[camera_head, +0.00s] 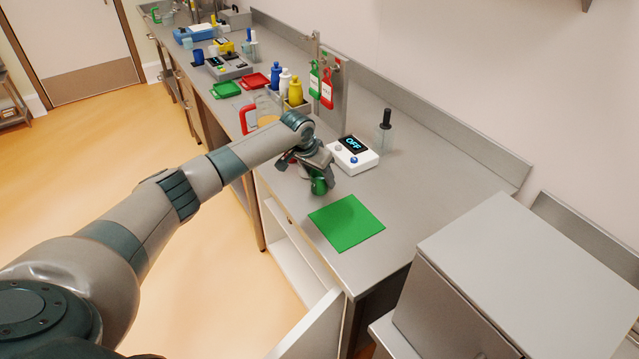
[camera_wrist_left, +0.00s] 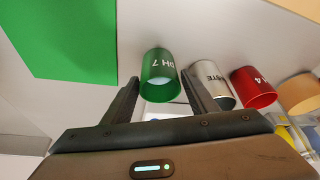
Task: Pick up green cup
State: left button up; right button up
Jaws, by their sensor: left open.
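The green cup (camera_wrist_left: 160,75), with white "pH 7" lettering, stands between the two fingers of my left gripper (camera_wrist_left: 158,84) in the left wrist view. The fingers are apart, one on each side of the cup; I cannot tell whether either touches it. In the head view the green cup (camera_head: 319,187) shows only in part, under my left gripper (camera_head: 314,176), which hides the rest. My right gripper is in neither view.
A silver cup (camera_wrist_left: 218,84) and a red cup (camera_wrist_left: 254,87) stand close beside the green cup. A green mat (camera_head: 346,223) lies on the counter's near side. A white device reading OFF (camera_head: 352,156) is behind the gripper. Bare counter lies right of the mat.

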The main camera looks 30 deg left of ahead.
pick_arm(q)
jog(key=c, duration=0.8)
jog(key=shift+c, duration=0.2)
jog(key=shift+r, duration=0.35)
jog(key=shift+r+b, duration=1.15)
jog(key=shift+r, duration=0.45)
jog(key=s+d+r+b, duration=0.4)
jog(key=d+r, duration=0.3)
jog(key=d, duration=0.3)
jog(key=shift+s+d, duration=0.25)
jog(key=shift+s, duration=0.15)
jog(key=shift+r, duration=0.1)
jog(key=shift+s+d, duration=0.1)
jog(key=shift+s, duration=0.05)
